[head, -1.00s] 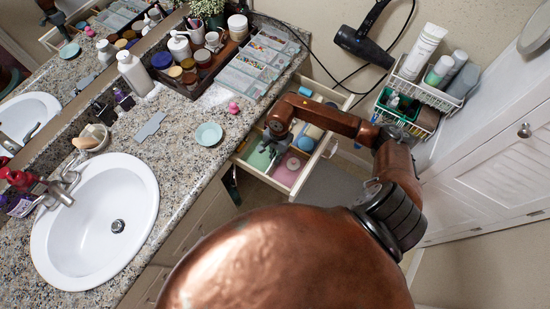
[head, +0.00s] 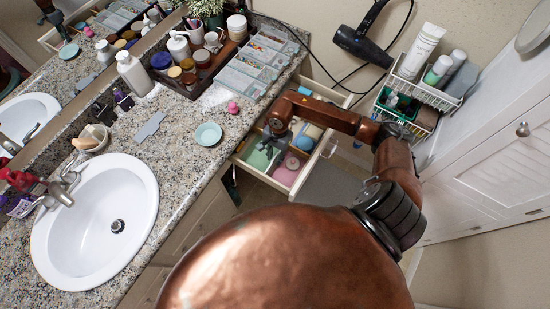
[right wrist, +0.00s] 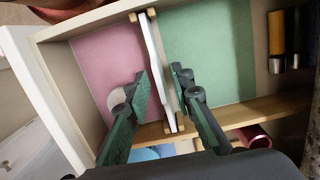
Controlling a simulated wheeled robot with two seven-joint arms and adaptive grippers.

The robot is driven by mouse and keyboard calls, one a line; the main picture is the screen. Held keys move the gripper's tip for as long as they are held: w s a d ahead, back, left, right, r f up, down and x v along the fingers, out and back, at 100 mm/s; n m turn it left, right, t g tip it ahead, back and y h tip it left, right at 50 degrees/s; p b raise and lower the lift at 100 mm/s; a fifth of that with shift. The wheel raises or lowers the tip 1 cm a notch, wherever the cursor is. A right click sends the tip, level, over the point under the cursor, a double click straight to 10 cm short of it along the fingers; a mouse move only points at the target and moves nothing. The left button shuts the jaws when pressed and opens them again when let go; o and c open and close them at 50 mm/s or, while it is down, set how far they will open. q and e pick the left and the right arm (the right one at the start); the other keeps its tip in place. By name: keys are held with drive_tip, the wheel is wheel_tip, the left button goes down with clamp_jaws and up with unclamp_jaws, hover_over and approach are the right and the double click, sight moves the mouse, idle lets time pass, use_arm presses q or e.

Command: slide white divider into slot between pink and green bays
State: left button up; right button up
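The white divider (right wrist: 156,65) stands on edge between the pink bay (right wrist: 95,55) and the green bay (right wrist: 222,50) in the right wrist view. Its ends lie at small wooden posts at both drawer walls and it looks lined up with them; I cannot tell how deep it sits. My right gripper (right wrist: 160,72) is open, with one finger on each side of the divider and a narrow gap to each. In the head view my right gripper (head: 272,146) is over the open drawer (head: 246,168) and partly hides the divider. My left gripper is not in view.
Blue items (head: 309,133) and a red cylinder (right wrist: 254,136) occupy neighbouring bays. The counter (head: 175,185) with the sink borders the drawer at left. A wire rack (head: 421,92) stands at right.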

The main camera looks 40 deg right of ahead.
sight(277, 154)
wheel_tip(277, 154, up, 11)
drive_tip(key=d+p, duration=0.1)
drive_tip(key=shift+w+d, duration=0.15)
drive_tip(key=shift+w, duration=0.1)
drive_tip(key=shift+f, duration=0.1)
idle(0.4)
